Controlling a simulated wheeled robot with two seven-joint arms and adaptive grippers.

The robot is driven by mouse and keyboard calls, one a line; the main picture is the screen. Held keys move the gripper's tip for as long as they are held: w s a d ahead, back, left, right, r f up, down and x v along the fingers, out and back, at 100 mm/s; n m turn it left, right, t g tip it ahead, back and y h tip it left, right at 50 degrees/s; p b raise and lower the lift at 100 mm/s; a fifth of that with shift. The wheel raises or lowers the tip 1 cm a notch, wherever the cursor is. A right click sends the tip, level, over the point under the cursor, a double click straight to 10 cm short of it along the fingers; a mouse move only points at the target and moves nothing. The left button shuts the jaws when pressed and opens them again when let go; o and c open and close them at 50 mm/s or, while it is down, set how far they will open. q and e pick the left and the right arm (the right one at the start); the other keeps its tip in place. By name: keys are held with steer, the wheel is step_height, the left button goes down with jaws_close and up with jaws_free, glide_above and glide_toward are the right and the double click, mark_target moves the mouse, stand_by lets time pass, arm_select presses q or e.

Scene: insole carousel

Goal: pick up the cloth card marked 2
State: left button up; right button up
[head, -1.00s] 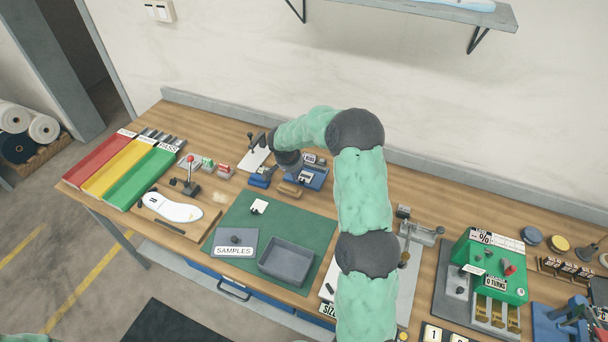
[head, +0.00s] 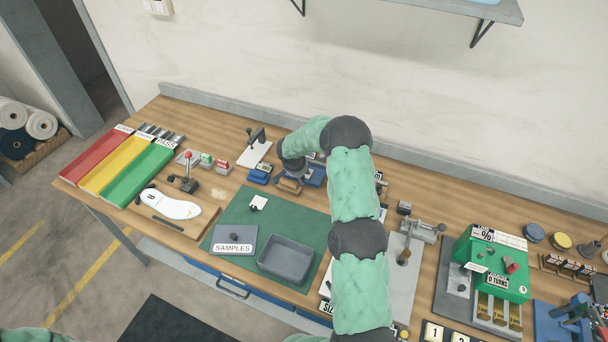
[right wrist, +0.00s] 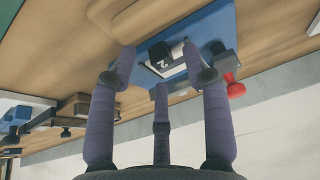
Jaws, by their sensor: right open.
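The white card (right wrist: 168,66) with a dark 2 lies on a blue fixture (right wrist: 215,28) in the right wrist view, partly hidden by a dark block and my fingers. My right gripper (right wrist: 161,78) is open, its fingers spread around the card's area, with nothing held. The card cannot be made out there. My left gripper is out of view.
A brown block (head: 290,185) and a small blue block (head: 259,175) sit beside the fixture. A green mat (head: 237,208) in front carries a grey tray (head: 286,260) and a SAMPLES plate (head: 234,243). A red knob (right wrist: 236,88) stands at the fixture's side.

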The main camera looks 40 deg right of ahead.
steer(key=shift+x, duration=0.9)
steer(key=c, duration=0.9)
steer(key=shift+r, duration=0.1)
